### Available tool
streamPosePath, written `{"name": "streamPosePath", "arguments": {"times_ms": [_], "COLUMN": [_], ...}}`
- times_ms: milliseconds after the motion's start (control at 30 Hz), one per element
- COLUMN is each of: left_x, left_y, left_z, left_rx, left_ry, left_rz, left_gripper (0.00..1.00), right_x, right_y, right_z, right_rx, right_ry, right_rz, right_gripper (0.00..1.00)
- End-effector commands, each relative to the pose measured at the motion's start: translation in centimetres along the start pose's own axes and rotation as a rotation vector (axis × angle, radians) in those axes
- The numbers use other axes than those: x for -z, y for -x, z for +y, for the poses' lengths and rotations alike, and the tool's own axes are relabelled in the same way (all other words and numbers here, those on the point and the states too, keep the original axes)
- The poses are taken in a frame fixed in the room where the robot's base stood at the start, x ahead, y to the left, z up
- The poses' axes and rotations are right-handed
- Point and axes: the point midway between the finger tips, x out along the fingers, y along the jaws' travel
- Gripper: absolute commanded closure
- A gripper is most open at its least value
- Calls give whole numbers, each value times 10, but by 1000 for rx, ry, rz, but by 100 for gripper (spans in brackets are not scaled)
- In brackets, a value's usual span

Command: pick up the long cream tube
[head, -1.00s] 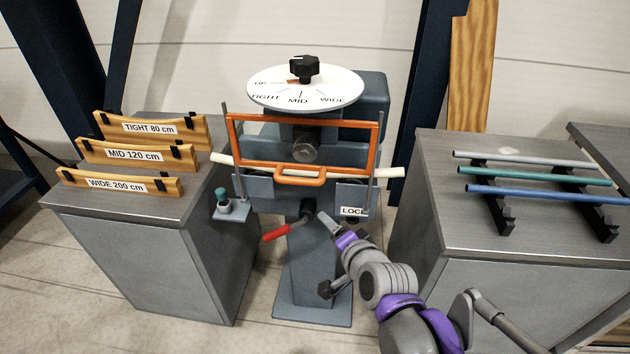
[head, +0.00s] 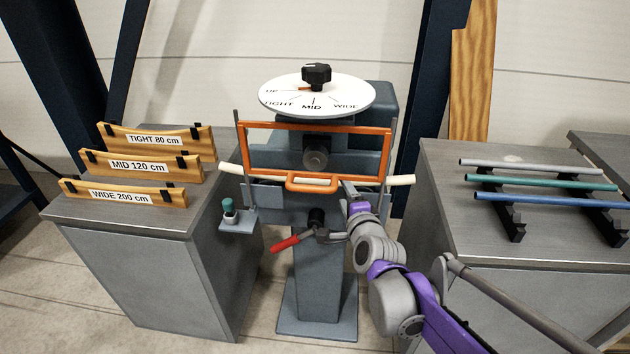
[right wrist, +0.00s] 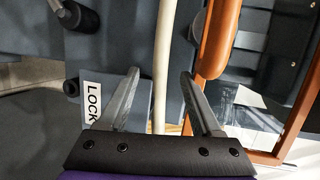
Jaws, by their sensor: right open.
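The long cream tube (head: 401,180) lies across the grey bending machine, behind the orange frame. Its left end (head: 231,168) sticks out past the frame, and its middle is partly hidden by the frame and the machine. My right gripper (head: 347,187) is at the machine's front, just below the tube's right part. In the right wrist view the tube (right wrist: 163,50) runs upright in the picture between the two open fingers of that gripper (right wrist: 158,78). I cannot tell whether either finger touches it. My left gripper is not in view.
The orange frame (head: 312,126) stands close beside the right gripper. A red-handled lever (head: 286,243) and the LOCK plate (right wrist: 92,101) are nearby. Wooden formers (head: 140,165) stand on the left cabinet. Grey, green and blue tubes (head: 540,182) rest on the right cabinet.

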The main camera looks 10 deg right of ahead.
Motion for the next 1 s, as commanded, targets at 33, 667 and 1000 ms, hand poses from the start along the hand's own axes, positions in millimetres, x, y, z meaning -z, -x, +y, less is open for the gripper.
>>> {"name": "streamPosePath", "arguments": {"times_ms": [33,667,1000], "left_x": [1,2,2], "left_y": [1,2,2], "left_z": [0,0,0], "left_rx": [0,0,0], "left_ry": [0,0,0], "left_rz": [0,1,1], "left_gripper": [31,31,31], "right_x": [0,0,0], "right_y": [-7,-45,-44], "right_z": [-1,-1,-1], "right_rx": [0,0,-1], "right_ry": [0,1,1], "right_rz": [0,0,-1], "right_gripper": [34,47,100]}}
